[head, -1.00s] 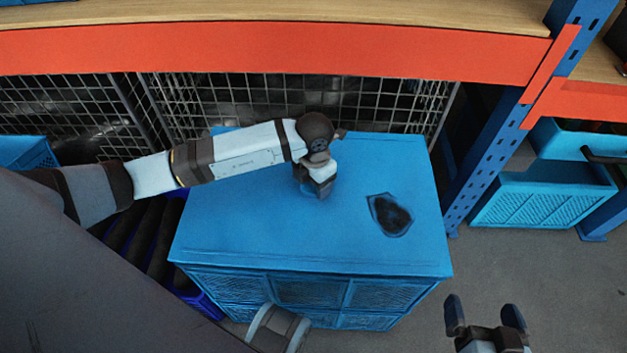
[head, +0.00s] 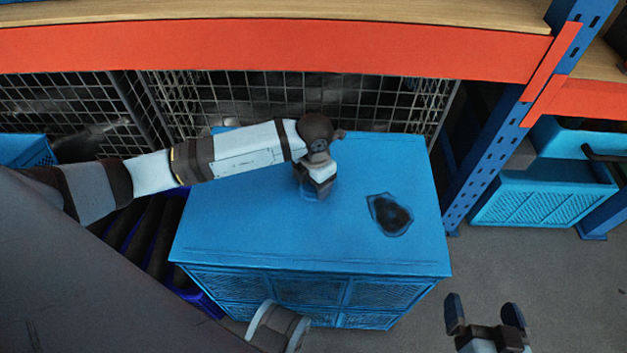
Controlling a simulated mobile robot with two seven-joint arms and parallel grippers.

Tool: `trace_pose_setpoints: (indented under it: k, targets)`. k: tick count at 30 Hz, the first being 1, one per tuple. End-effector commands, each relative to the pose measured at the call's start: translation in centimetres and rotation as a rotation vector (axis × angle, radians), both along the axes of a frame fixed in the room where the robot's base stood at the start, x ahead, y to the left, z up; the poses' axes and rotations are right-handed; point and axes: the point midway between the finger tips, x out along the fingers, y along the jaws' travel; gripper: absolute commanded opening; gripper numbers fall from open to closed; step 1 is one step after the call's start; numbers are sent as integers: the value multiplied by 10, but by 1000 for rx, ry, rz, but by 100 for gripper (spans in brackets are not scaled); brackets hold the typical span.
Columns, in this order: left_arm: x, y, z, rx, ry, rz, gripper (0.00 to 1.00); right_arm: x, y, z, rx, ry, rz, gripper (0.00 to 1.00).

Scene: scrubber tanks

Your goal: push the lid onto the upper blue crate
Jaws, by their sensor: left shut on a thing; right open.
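The blue lid (head: 250,225) lies flat over the top of the upper blue crate (head: 310,291), and its front edge lines up closely with the crate's front wall. Whether it is fully seated cannot be told. My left gripper (head: 318,192) points down at the middle of the lid, shut at a small round feature there that its fingers mostly hide. My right gripper (head: 484,314) is open and empty, in front of the crate's right corner and apart from it.
A dark ragged patch (head: 390,214) marks the lid's right part. An orange shelf beam (head: 270,50) and wire mesh (head: 220,98) stand behind. A blue rack post (head: 490,150) rises to the right, with other blue crates (head: 540,200) beyond. Grey floor is free at the lower right.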

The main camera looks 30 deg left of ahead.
Motion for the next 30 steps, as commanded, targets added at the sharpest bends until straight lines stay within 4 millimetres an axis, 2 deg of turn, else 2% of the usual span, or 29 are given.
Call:
trace_pose_setpoints:
  k: [11, 12, 15, 21, 22, 30]
  targets:
    - [0, 0, -2, -2, -2, 0, 13, 0, 0, -1, -1, 1, 0, 100]
    - [0, 0, -2, -2, -2, 0, 72, 0, 0, -1, -1, 1, 0, 100]
    - [0, 0, -2, -1, -1, 0, 95, 0, 0, -1, -1, 1, 0, 100]
    - [0, 0, -2, -1, 0, -1, 95, 0, 0, -1, -1, 1, 0, 100]
    - [-1, 0, -3, 0, 2, 0, 100, 0, 0, -2, -1, 1, 0, 100]
    - [0, 0, -3, -1, 1, -1, 100, 0, 0, -2, -1, 1, 0, 100]
